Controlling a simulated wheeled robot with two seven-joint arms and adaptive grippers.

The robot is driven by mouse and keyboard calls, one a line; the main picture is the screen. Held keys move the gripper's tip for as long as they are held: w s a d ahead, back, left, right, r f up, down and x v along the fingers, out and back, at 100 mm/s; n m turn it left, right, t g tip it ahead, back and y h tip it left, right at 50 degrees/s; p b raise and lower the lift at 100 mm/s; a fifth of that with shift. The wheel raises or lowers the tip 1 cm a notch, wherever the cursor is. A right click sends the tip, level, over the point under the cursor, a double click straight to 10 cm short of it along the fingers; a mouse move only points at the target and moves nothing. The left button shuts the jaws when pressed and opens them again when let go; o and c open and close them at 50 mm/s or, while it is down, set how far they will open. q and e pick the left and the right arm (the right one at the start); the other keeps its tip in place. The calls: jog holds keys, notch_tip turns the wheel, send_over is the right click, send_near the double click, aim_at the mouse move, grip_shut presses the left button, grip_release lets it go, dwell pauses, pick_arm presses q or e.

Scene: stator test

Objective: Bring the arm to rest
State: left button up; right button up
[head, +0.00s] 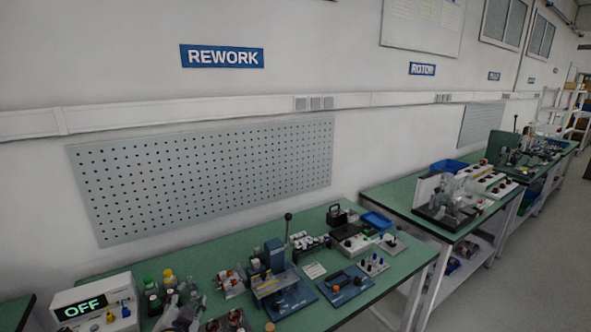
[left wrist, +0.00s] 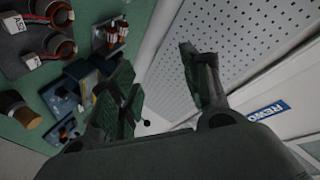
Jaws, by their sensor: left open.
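My left gripper (left wrist: 160,88) is open in the left wrist view, with its two dark fingers spread and nothing between them. Behind the gap show the white wall and the pegboard (left wrist: 245,40). The green bench top (left wrist: 88,14) with its parts lies behind and to the left of the fingers. In the head view I cannot clearly make out the left gripper among the grey shapes at the bottom left. My right gripper is in neither view.
The rework bench (head: 205,262) carries a box reading OFF (head: 95,302), bottles (head: 151,292), a lever press (head: 277,262) and a blue tray (head: 376,220). Tagged copper-coloured rings (left wrist: 60,46) lie on a dark mat. A second bench (head: 400,198) stands at right; open floor (head: 530,265) lies beyond.

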pick_arm(q)
jog(key=s+d+f+n+g+h, duration=0.25)
jog(key=s+f+g, duration=0.4)
jog(key=s, duration=0.45)
jog(key=s+d+f+n+g+h, duration=0.15)
jog(key=s+d+f+g, duration=0.3)
jog(key=s+f, duration=0.5)
jog(key=s+a+f+g+y+b, duration=0.1)
jog(key=a+f+b, duration=0.1)
jog(key=f, duration=1.6)
jog(key=s+a+f+b, duration=0.1)
jog(key=f+b, duration=0.2)
jog(key=f, duration=1.4)
jog(key=s+a+f+b, duration=0.2)
jog(key=s+a+f, duration=0.2)
jog(key=s+f, duration=0.6)
jog(key=s+a+f+g+y+b, duration=0.1)
jog(key=s+a+f, duration=0.3)
jog(key=s+f, duration=0.7)
notch_tip(320, 180, down, 4)
jog(key=shift+s+a+f+b, duration=0.2)
jog(key=shift+f+b, duration=0.05)
jog(key=shift+b, duration=0.35)
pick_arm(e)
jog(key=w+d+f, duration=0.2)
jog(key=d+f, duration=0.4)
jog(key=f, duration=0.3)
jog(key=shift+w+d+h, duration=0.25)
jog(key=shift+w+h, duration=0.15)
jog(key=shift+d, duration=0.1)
